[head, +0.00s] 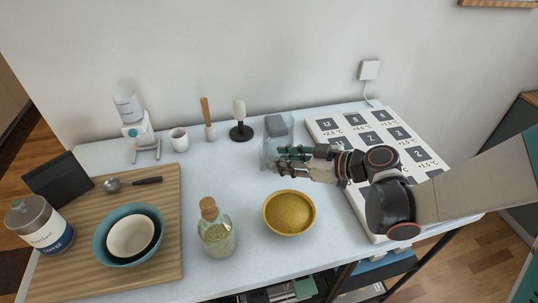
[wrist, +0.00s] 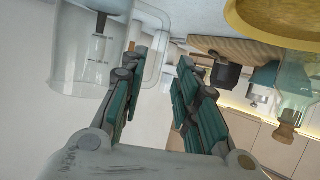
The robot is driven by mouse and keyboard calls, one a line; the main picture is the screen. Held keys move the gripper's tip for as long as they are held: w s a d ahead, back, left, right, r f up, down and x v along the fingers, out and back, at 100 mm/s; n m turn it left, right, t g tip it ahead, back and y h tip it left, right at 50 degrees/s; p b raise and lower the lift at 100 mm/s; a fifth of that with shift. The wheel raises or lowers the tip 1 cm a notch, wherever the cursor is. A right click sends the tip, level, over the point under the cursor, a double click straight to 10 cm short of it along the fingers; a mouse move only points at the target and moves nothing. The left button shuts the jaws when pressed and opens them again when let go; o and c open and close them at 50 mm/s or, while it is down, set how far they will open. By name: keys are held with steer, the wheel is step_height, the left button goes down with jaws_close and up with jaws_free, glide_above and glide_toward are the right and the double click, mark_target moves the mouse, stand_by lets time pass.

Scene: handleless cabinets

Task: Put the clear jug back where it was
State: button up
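The clear jug (head: 267,150) stands upright on the pale counter, left of the white numbered board. A grey shape shows at its upper part, and I cannot tell if it is part of the jug. My gripper (head: 279,160) reaches in from the right, its fingertips close in front of the jug and hiding part of it. In the wrist view the jug (wrist: 78,60) is at upper left, with its handle toward the gap between the fingers. My gripper (wrist: 160,70) is open there, fingers apart. I cannot tell whether either finger touches the handle.
A black-based stand (head: 241,130) is left of the jug. The numbered board (head: 352,130) lies right.

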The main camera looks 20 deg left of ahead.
steer(key=shift+p+v, duration=0.35)
steer(key=shift+v, duration=1.8)
steer(key=s+d+r+m+t+h, duration=0.1)
steer(key=s+d+m+h, duration=0.3)
steer(key=d, duration=0.5)
steer(key=s+d+r+m+t+h, duration=0.1)
steer(key=s+d+r+m+h, duration=0.2)
steer(key=d, duration=0.7)
steer(key=s+d+r+m+t+h, duration=0.2)
steer(key=s+d+r+m+h, duration=0.1)
steer(key=s+d+m+h, duration=0.3)
steer(key=d+m, duration=0.2)
steer(key=d, duration=0.1)
steer(key=shift+s+d, duration=0.2)
steer(key=shift+s, duration=0.2)
